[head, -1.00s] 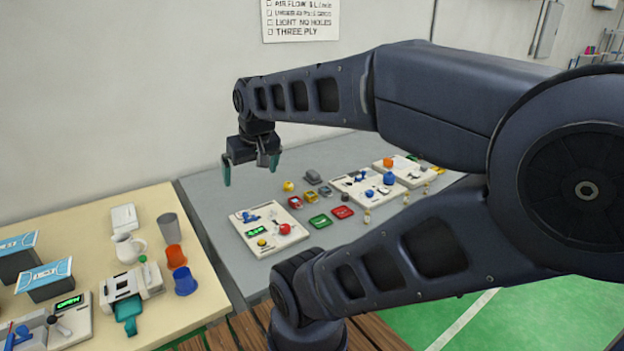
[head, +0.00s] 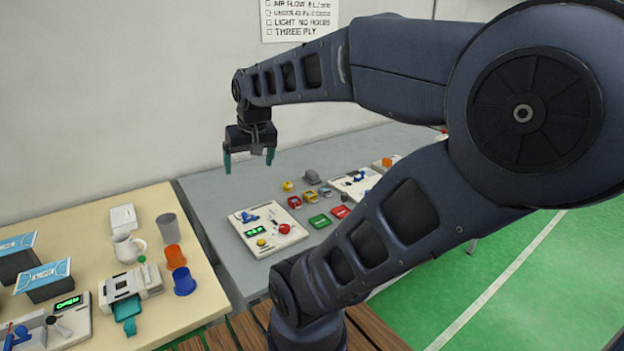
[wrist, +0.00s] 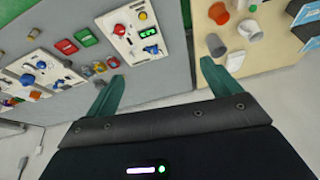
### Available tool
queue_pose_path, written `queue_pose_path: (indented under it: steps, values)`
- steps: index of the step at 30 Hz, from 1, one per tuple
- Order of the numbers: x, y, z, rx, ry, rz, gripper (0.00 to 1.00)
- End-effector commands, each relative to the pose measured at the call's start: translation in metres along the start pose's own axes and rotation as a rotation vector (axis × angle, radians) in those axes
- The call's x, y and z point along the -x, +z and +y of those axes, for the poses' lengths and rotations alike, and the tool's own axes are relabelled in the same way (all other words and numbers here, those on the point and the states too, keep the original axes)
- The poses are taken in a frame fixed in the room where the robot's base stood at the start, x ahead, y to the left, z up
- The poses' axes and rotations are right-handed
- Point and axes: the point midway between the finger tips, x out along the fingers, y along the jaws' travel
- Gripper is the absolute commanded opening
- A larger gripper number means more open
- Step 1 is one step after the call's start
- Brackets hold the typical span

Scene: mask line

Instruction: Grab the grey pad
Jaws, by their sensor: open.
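A dark grey, rounded block (head: 312,177), which may be the grey pad, rests on the grey table near the wall. A smaller grey-blue piece (head: 325,191) lies just in front of it, so I cannot be sure which is the pad. My gripper (head: 248,163) is open and empty, with its green fingers pointing down. It is above the back left of the grey table, left of the grey block and apart from it. In the wrist view, my gripper (wrist: 163,72) has nothing between its fingers. The left finger partly hides the area near the small coloured pieces.
A white panel (head: 243,235) with a red knob stands on the grey table, beside green (head: 320,221) and red (head: 341,212) trays. A cream table (head: 185,215) at left holds a white jug (head: 128,248) and cups. The grey table's back left is clear.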

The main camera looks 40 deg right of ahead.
Motion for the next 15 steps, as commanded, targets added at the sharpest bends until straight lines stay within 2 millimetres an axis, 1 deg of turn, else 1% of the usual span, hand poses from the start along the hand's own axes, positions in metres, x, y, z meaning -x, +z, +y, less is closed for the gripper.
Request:
queue_pose_path:
  steps: [1, 3, 10, 15]
  values:
    - [-0.003, -0.013, 0.004, -0.035, 0.000, -0.010, 0.89]
    - [-0.007, -0.032, 0.011, -0.089, 0.001, -0.019, 0.89]
    - [-0.026, -0.089, 0.036, -0.268, 0.016, -0.046, 0.89]
    - [-0.046, -0.130, 0.060, -0.399, 0.038, -0.064, 0.89]
